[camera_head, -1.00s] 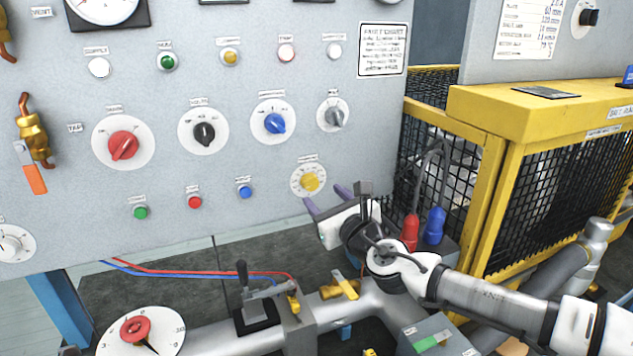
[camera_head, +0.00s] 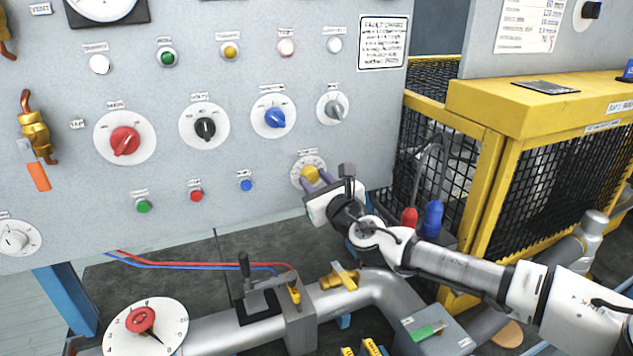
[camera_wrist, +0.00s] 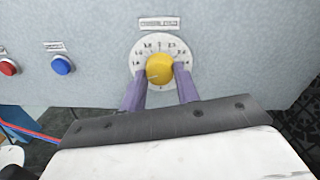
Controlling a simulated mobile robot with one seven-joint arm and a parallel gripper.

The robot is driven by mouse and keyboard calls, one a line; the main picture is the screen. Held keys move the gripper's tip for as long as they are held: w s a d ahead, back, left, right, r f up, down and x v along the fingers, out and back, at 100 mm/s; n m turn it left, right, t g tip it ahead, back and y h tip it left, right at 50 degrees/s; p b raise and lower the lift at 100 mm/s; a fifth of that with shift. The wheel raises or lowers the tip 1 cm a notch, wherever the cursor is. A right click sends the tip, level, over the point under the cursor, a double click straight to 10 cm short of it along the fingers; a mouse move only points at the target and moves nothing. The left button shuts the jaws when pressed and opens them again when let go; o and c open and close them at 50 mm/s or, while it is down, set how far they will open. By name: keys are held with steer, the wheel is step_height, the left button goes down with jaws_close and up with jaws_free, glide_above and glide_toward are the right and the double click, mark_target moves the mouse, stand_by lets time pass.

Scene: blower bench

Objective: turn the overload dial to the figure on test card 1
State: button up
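The dial I take as the overload dial is a yellow knob (camera_head: 309,174) on a white round scale, low on the grey panel. It also shows in the wrist view (camera_wrist: 159,69), under a small blurred label. My gripper (camera_head: 318,178) is at this knob, and its two purple fingers (camera_wrist: 160,82) stand on either side of it. The fingers look spread, and I see no clear grip on the knob. A printed card (camera_head: 383,42) hangs at the panel's upper right, and another sheet (camera_head: 528,25) is further right. I cannot make out which is test card 1.
Other dials with red (camera_head: 125,141), black (camera_head: 205,128), blue (camera_head: 274,117) and grey (camera_head: 335,108) knobs sit above. A blue button (camera_head: 246,185) is left of the yellow dial. A yellow mesh guard (camera_head: 480,180) stands right. Pipes and a lever (camera_head: 244,265) lie below.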

steer(key=shift+c, duration=0.7)
steer(key=shift+m, duration=0.3)
steer(key=m+b, duration=0.2)
steer(key=m, duration=0.2)
steer(key=shift+f+m, duration=0.15)
steer(key=shift+m, duration=0.25)
steer(key=m+b, duration=0.1)
steer(key=m, duration=0.4)
steer(key=shift+m+b, duration=0.3)
steer(key=shift+b, duration=0.1)
steer(key=m+b, duration=0.1)
steer(key=m, duration=0.4)
steer(key=shift+m+t, duration=0.4)
steer(key=shift+a+m+h+b, duration=0.1)
steer(key=shift+m+h+b, duration=0.3)
steer(key=shift+m, duration=2.3)
